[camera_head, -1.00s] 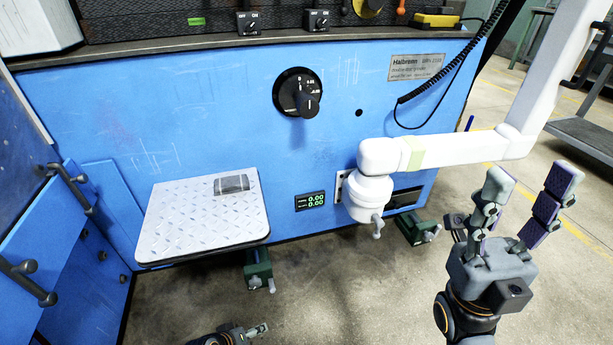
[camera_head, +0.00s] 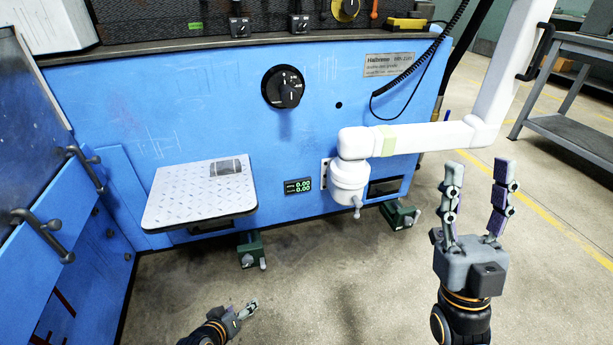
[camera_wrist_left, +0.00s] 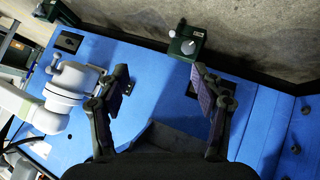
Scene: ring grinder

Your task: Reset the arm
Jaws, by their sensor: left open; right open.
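My right gripper (camera_head: 478,174) is open and empty, its two padded fingers pointing up, over the floor right of the blue machine (camera_head: 330,110). My left gripper (camera_head: 246,311) shows only partly at the bottom edge, over the floor below the plate. In the left wrist view it (camera_wrist_left: 160,88) is open, with nothing between its fingers; the blue machine front lies behind them. A white jointed arm (camera_head: 425,138) reaches across the machine front from the right. Its rounded end (camera_head: 349,178) hangs by a dark slot. The arm's end also shows in the left wrist view (camera_wrist_left: 70,85).
Green feet (camera_head: 251,249) stand below. Blue panels with handles (camera_head: 40,235) are at left. A grey cart (camera_head: 570,120) stands at right. The floor in front is clear.

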